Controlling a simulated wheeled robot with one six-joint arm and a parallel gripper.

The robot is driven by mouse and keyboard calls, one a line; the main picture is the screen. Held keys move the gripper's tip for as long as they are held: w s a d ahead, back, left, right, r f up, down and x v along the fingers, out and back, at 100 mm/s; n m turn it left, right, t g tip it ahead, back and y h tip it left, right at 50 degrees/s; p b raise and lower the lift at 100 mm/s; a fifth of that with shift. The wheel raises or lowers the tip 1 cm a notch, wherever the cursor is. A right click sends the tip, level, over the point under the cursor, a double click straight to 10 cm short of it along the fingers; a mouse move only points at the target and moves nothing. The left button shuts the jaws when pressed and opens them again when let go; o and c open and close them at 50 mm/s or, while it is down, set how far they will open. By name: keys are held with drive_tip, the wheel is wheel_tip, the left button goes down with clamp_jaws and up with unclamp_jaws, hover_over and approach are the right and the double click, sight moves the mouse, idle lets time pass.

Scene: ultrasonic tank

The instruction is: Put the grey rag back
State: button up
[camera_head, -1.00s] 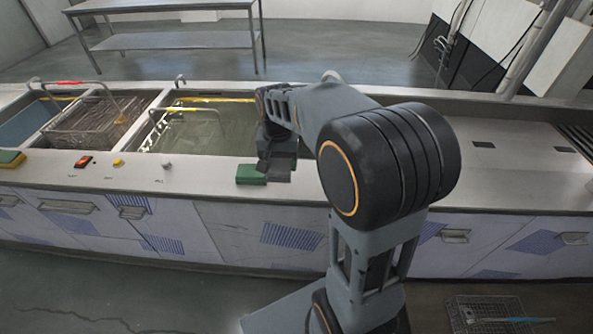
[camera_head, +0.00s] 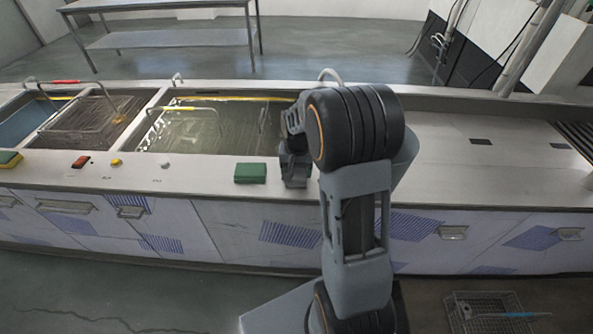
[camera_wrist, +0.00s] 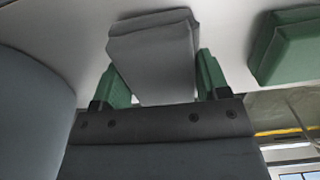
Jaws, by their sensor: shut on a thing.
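The grey rag (camera_wrist: 153,50) is a folded, block-like pad in the wrist view. It sits between the two green fingers of my gripper (camera_wrist: 160,80), which is shut on it. In the head view my gripper (camera_head: 295,180) points down at the counter's front strip, just right of a green pad (camera_head: 251,173). The rag is hard to tell from the dark gripper there. I cannot tell whether the rag touches the counter or hangs just above it.
The green pad also shows in the wrist view (camera_wrist: 287,48), apart from the rag. A water-filled tank (camera_head: 205,128) lies behind. A wire basket (camera_head: 95,120) sits left, with red (camera_head: 80,162) and yellow (camera_head: 116,162) buttons in front. The counter (camera_head: 460,165) is clear to the right.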

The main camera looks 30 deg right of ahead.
sight(296, 170)
drive_tip(key=shift+f, duration=0.15)
drive_tip(key=shift+f, duration=0.15)
drive_tip(key=o, duration=0.9)
wheel_tip(296, 170, up, 12)
drive_tip(key=s+a+n+t, duration=0.1)
drive_tip(key=s+a+n, duration=0.2)
drive_tip(key=s+a, duration=0.2)
drive_tip(key=s+a+n+t, duration=0.2)
drive_tip(key=s+a+n, duration=0.1)
drive_tip(key=s, duration=0.8)
drive_tip(key=shift+a+r+t, duration=0.2)
drive_tip(key=shift+a+t, duration=0.1)
drive_tip(key=shift+a, duration=0.55)
